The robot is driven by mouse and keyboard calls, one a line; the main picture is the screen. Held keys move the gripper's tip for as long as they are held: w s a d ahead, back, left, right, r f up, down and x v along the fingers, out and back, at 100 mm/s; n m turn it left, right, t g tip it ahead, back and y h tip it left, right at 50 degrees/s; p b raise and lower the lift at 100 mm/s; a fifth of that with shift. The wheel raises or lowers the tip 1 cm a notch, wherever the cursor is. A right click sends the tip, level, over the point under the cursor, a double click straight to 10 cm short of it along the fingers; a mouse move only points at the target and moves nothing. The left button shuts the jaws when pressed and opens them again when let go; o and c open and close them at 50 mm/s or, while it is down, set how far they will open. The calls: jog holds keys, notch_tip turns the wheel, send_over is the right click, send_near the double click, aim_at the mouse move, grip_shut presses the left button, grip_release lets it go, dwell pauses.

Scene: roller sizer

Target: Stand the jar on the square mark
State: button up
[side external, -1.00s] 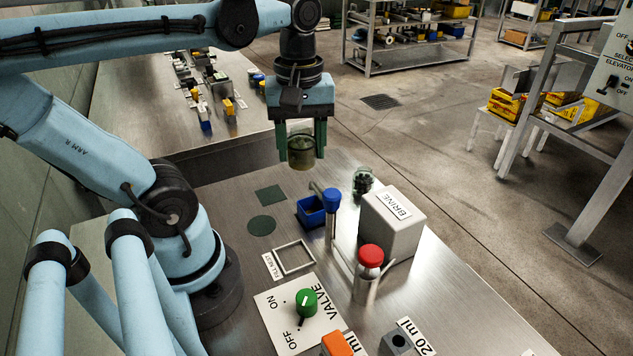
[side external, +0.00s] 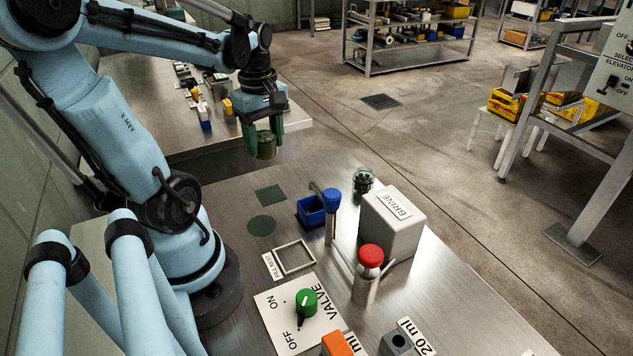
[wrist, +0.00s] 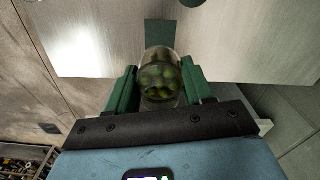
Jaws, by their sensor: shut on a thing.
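My gripper (side external: 264,146) is shut on a jar (side external: 266,148) with greenish contents. It holds the jar upright in the air, near the far left edge of the steel table. In the wrist view the jar (wrist: 159,78) sits between the two green fingers, with round green pieces showing inside. The dark green square mark (side external: 271,195) lies bare on the table, below and nearer the camera than the jar. In the wrist view the square mark (wrist: 160,32) shows just beyond the jar, partly hidden by it. A dark green round mark (side external: 262,225) lies beside the square.
A blue bin (side external: 311,212), a blue-topped tap (side external: 331,205), a grey BRINE box (side external: 392,228) and a glass jar (side external: 362,183) stand right of the marks. A square frame (side external: 294,257) and a green valve knob (side external: 306,303) lie nearer the camera. The table around the square mark is clear.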

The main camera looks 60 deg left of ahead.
aim_at(271, 195)
jog(key=shift+f, duration=5.35)
jog(key=shift+f, duration=0.15)
jog(key=o, duration=1.1)
jog(key=shift+r, duration=6.05)
jog(key=shift+w+d+r, duration=0.1)
jog(key=shift+d, duration=0.05)
jog(key=w+d+m+t, duration=0.3)
jog(key=w+d+m, duration=0.1)
jog(key=d+m, duration=0.4)
jog(key=w+d+m+t, duration=0.4)
jog(key=d+m, duration=0.5)
jog(key=m, duration=0.3)
jog(key=shift+w+d+r+m, duration=0.15)
jog(key=shift+w+r+m, duration=0.15)
jog(key=shift+w+r, duration=0.1)
